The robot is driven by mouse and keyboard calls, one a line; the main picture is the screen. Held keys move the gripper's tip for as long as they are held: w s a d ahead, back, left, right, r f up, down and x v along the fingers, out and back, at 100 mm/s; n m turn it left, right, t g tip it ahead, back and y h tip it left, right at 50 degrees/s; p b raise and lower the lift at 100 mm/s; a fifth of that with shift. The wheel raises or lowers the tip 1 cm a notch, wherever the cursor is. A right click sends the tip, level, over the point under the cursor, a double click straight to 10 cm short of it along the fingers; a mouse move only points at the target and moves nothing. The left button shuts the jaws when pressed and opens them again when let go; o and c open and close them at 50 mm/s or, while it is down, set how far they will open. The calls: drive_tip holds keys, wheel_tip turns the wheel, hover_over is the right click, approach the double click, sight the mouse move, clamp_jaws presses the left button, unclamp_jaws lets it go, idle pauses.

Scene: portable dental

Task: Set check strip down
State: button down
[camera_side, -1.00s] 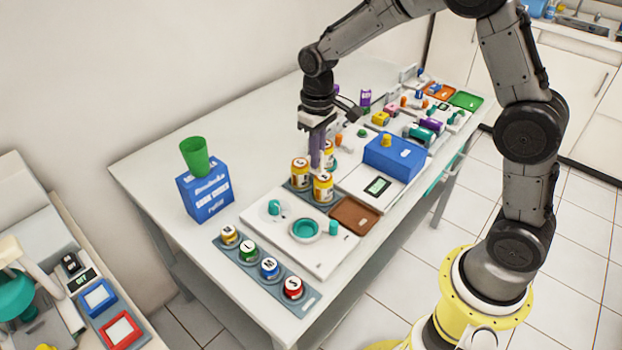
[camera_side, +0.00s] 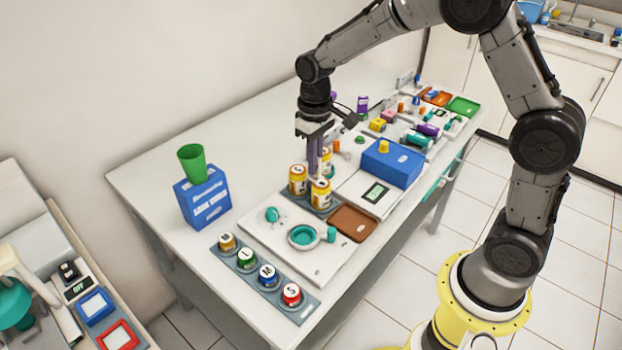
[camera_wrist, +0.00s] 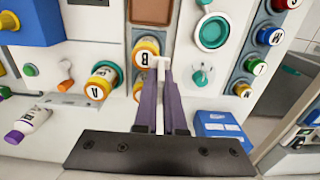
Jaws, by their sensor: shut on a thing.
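My gripper (camera_side: 314,168) is over the orange-and-white bottles on the table, pointing down. In the wrist view my purple fingers (camera_wrist: 161,90) are shut on a thin white strip, which I take to be the check strip (camera_wrist: 160,108). Its wider white end (camera_wrist: 159,60) sticks out past the fingertips and overlaps the edge of bottle B (camera_wrist: 146,46). I cannot tell whether it touches the bottle. Bottle A (camera_wrist: 102,84) stands to the left, and a third bottle (camera_wrist: 138,88) is partly hidden behind the fingers. In the side view the strip is too small to make out.
A brown tray (camera_side: 352,236) and a white board with a teal dish (camera_side: 303,236) are in front of the bottles. A rack of lettered lids (camera_side: 302,312) is at the front left. The table's back left is clear.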

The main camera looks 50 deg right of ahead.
drive_tip(key=shift+r, duration=0.1)
drive_tip(key=w+d+r, duration=0.1)
drive_tip(key=w+d, duration=0.2)
drive_tip(key=d, duration=0.5)
drive_tip(key=w+d+r, duration=0.1)
drive_tip(key=w+d, duration=0.3)
drive_tip(key=d, duration=0.4)
drive_tip(key=w+d+f, duration=0.1)
drive_tip(key=w+f, duration=0.2)
drive_tip(key=w, duration=0.1)
drive_tip(key=w+d+f, duration=0.2)
drive_tip(key=w+f, duration=0.1)
drive_tip(key=w+d+f, duration=0.1)
drive_tip(key=w+f, duration=0.2)
drive_tip(key=w, duration=0.1)
drive_tip(key=shift+w+d, duration=0.35)
drive_tip(key=shift+d, duration=0.05)
drive_tip(key=shift+w+f, duration=0.25)
drive_tip(key=shift+f, duration=0.15)
drive_tip(key=shift+d+f, duration=0.1)
drive_tip(key=shift+f, duration=1.45)
